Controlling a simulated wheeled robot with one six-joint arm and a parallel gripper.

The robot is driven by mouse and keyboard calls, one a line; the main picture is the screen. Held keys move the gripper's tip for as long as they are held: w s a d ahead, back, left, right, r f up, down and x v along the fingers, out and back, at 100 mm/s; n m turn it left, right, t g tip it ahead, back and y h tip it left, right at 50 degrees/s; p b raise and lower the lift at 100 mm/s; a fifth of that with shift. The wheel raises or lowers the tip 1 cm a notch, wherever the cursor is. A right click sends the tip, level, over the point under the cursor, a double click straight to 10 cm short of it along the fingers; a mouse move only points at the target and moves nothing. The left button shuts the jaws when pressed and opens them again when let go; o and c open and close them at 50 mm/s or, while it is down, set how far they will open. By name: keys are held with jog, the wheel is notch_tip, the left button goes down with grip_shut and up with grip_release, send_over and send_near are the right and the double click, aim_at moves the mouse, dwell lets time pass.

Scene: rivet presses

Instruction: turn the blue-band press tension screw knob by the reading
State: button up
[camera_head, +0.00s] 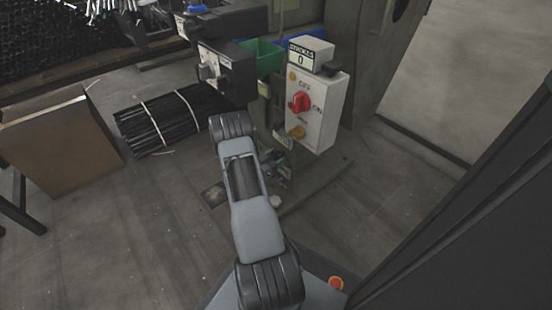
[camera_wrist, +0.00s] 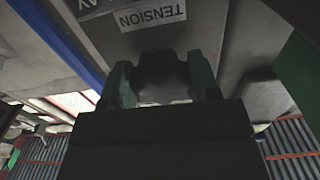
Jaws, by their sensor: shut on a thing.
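In the wrist view my gripper (camera_wrist: 162,82) has its two green-edged fingers on either side of a dark tension screw knob (camera_wrist: 163,70) and is shut on it. The knob lies in shadow, so any mark on it cannot be read. A white TENSION label (camera_wrist: 153,17), upside down in the picture, is on the grey panel beside the knob. A blue band (camera_wrist: 62,45) runs along the left. In the head view the press's counter, marked STROKES (camera_head: 304,52), reads 0. My arm covers much of the knob area there.
A white control box (camera_head: 318,110) with a red OFF/ON switch (camera_head: 301,102) stands right of my arm. A black rod bundle (camera_head: 170,120) and a cardboard box (camera_head: 60,145) lie left. Floor at front left is clear.

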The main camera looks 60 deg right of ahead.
jog(key=o, duration=0.9)
jog(key=p+v, duration=0.1)
jog(key=v, duration=1.3)
jog(key=shift+d, duration=0.1)
